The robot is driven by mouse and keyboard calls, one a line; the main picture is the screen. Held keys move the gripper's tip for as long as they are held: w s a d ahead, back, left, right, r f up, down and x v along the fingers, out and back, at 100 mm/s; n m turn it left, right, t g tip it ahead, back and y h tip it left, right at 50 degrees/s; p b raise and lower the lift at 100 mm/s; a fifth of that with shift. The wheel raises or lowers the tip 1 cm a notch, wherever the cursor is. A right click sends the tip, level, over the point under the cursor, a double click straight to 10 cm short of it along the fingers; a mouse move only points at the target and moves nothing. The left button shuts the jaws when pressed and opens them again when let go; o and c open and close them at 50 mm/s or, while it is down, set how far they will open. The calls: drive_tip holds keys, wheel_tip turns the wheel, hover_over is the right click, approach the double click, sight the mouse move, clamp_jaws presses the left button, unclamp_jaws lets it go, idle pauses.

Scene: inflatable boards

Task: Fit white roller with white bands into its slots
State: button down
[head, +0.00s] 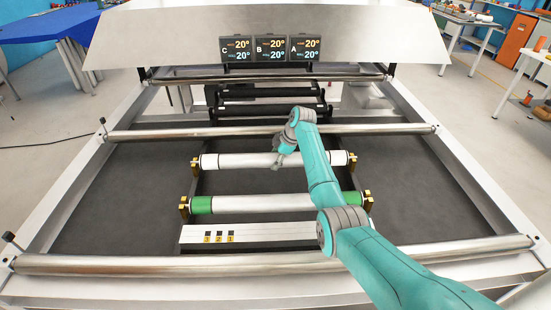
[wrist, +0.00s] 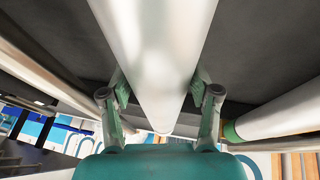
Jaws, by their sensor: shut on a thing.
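The white roller with white bands (head: 240,160) lies level across the frame in the head view, its pale ends at the left brass slot (head: 195,162) and the right brass slot (head: 352,161). I cannot tell whether the ends sit fully down in the slots. The roller's ends are not clear in the wrist view.
A roller with green bands (head: 250,203) lies parallel in front, in its own brass slots. A long metal bar (head: 180,134) crosses just behind, and another bar (head: 150,264) crosses at the front. A white panel (head: 270,235) with numbered buttons stands before the green-banded roller.

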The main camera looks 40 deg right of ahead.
drive_tip(key=shift+f, duration=0.6)
drive_tip(key=shift+c, duration=1.3)
unclamp_jaws()
drive_tip(key=shift+o, duration=0.4)
drive_tip(key=shift+f, duration=0.15)
drive_tip(key=v, duration=1.1)
drive_tip(key=shift+s+d+r, duration=0.1)
drive_tip(key=shift+s+r, duration=0.05)
drive_tip(key=shift+r, duration=0.15)
drive_tip(key=shift+s+r, duration=0.1)
drive_tip(key=shift+r, duration=0.1)
